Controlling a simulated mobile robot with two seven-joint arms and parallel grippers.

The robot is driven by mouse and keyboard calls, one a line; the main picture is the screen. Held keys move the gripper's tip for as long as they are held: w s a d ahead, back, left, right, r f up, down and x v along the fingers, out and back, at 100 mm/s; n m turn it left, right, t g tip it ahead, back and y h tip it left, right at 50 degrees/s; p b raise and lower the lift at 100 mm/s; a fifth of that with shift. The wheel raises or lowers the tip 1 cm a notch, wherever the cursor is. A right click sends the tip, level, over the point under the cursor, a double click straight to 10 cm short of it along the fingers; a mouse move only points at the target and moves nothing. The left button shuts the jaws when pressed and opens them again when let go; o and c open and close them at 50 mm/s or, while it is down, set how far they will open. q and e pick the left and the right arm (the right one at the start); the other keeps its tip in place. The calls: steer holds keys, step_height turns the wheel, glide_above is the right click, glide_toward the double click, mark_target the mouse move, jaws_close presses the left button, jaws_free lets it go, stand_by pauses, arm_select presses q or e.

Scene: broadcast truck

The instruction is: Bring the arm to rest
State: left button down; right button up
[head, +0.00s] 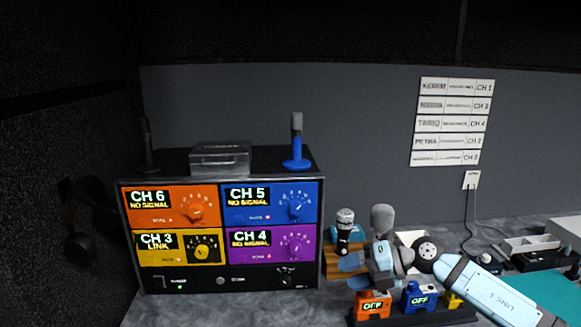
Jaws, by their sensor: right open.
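My right arm comes in from the lower right, its pale link reaching toward the middle of the picture. My right gripper (355,272) is open, its two blue fingers pointing left. It is above the orange and blue boxes marked OFF and close to the right side of the receiver rack. I see nothing between the fingers. My left gripper is not in view.
The receiver rack (222,275) has several coloured channel modules, with a clear-lidded box (220,158) and a blue-based microphone (297,148) on top. An orange box (373,304) and a blue box (419,297) are below the gripper.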

steer(key=s+a+r+m+t+y, duration=0.4)
steer(key=s+a+m+t+y, duration=0.1)
steer(key=m+t, duration=0.35)
steer(key=s+d+f+m+t+h, duration=0.2)
steer(key=s+d+f+m+h, duration=1.25)
steer(key=m+h, duration=0.55)
steer(key=s+d+f+m+g+y, duration=0.1)
steer(key=s+f+m+g, duration=0.15)
steer(key=s+g, duration=0.45)
steer(key=s+d+f+m+g+y, duration=0.1)
steer(key=s+d+f+m+g, duration=0.2)
steer(key=s, duration=0.9)
steer(key=w+a+f+n+t+y+p, duration=0.2)
steer(key=w+a+t+p, duration=0.4)
steer(key=p, duration=0.5)
steer(key=shift+a+f+t+y, duration=0.65)
steer(key=shift+a+t+y, duration=0.05)
steer(key=shift+a+t, duration=0.2)
